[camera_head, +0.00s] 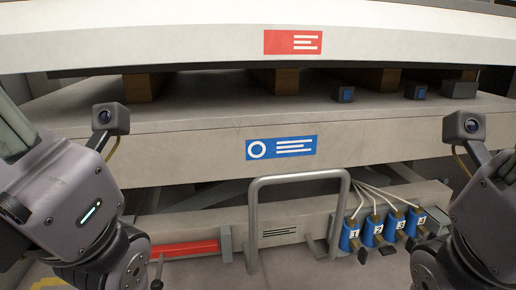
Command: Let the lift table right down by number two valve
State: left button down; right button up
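The lift table (200,150) is a wide grey slab with a blue label, spanning the view and standing raised above the lower frame. The number two valve (373,229) is a blue body marked 2, second from the left in a row of blue numbered valves at lower right. A small dark lever shows at its foot, and a pale hose runs up from it. My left arm comes in at the left edge and my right arm at the right edge, close to the valve marked 4. I can make out no fingers of either gripper.
A grey tube hoop (298,176) stands just left of the valves. A red bar (185,249) lies low at left. Above the table, wooden blocks (275,81) and small dark boxes (415,92) sit under a white slab with a red label (293,42).

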aim_at(385, 249)
jog(key=z, duration=0.9)
